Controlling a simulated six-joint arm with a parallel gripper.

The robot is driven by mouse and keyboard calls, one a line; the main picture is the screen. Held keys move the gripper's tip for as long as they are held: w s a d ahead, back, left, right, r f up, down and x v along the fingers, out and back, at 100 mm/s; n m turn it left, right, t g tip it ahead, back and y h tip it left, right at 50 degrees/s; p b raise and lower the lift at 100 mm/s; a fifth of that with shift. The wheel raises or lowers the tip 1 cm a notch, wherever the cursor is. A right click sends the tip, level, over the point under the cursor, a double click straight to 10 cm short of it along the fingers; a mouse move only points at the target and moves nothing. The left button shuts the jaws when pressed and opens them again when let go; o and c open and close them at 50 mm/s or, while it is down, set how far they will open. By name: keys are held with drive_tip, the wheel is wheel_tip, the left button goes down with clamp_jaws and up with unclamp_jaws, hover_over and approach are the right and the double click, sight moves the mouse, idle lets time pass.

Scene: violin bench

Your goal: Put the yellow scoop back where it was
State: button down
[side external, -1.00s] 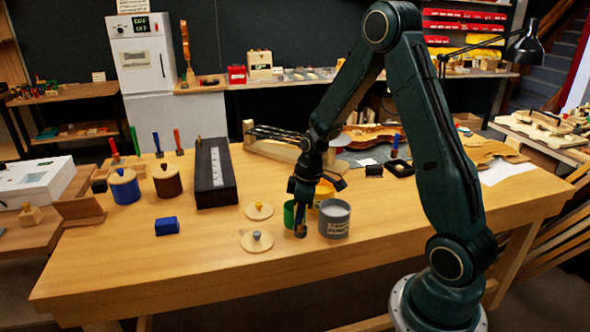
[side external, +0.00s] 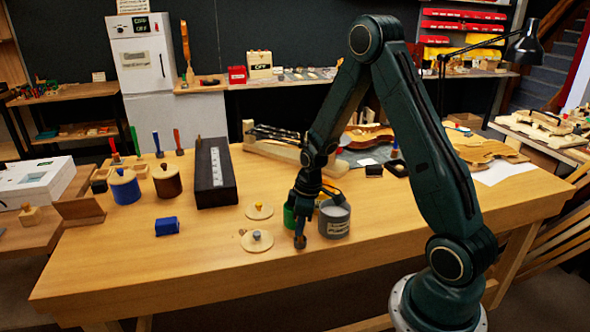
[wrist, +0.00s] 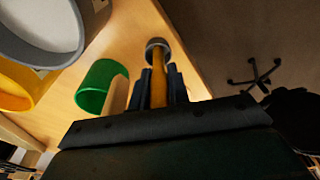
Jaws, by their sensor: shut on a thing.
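My gripper (wrist: 158,92) is shut on the yellow scoop (wrist: 177,82), whose yellow handle lies between the fingers and whose round grey end (wrist: 157,44) points away from the wrist. In the side view my gripper (side external: 300,222) points down beside the grey labelled jar (side external: 334,220), on its left. The scoop's end (side external: 300,242) shows just below the fingers, close to the tabletop; I cannot tell whether it touches. A green container (wrist: 98,88) and a yellow one (wrist: 15,88) stand to the left in the wrist view, beside the grey jar (wrist: 45,45).
Two round wooden lids (side external: 259,211) (side external: 257,242) lie left of my gripper. A blue block (side external: 167,226), a blue jar (side external: 124,188), a brown jar (side external: 167,182) and a long black box (side external: 214,180) stand farther left. The front of the table (side external: 200,265) is clear.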

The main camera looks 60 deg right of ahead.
drive_tip(key=shift+f, duration=0.1)
drive_tip(key=c, duration=1.3)
unclamp_jaws()
drive_tip(key=shift+c, duration=0.2)
wheel_tip(320, 180, up, 12)
drive_tip(key=s, duration=0.1)
drive_tip(key=shift+s+d, duration=0.3)
drive_tip(key=shift+d, duration=0.1)
